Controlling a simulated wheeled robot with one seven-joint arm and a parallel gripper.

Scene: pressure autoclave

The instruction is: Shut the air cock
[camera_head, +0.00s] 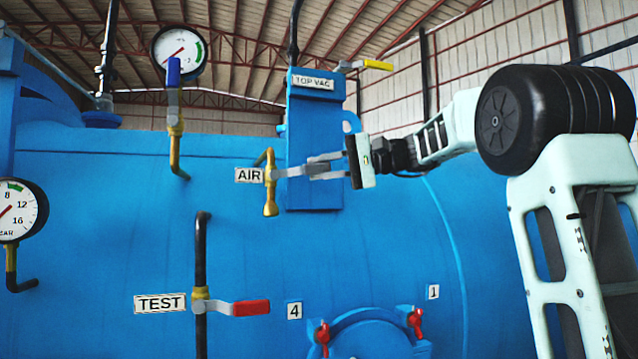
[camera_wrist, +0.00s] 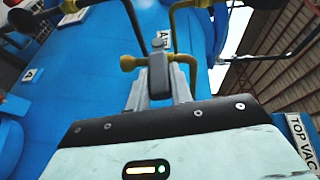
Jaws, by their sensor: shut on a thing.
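The air cock (camera_head: 270,198) is a brass-yellow valve on a bent pipe beside the AIR label (camera_head: 249,175) on the blue vessel. In the wrist view its brass body (camera_wrist: 129,63) runs crosswise, and a dark grey lever (camera_wrist: 158,72) points back toward the camera. My gripper (camera_head: 284,172) reaches in from the right at the cock. In the wrist view its fingers (camera_wrist: 160,92) are shut on the lever, one on either side. In the head view the fingers largely hide the lever.
A red-handled TEST cock (camera_head: 250,308) sits below left, a blue-handled valve (camera_head: 173,72) above left. A yellow-handled TOP VAC valve (camera_head: 376,65) is above right, close to my arm. Gauges (camera_head: 180,50) and red-handled door clamps (camera_head: 415,322) are further off.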

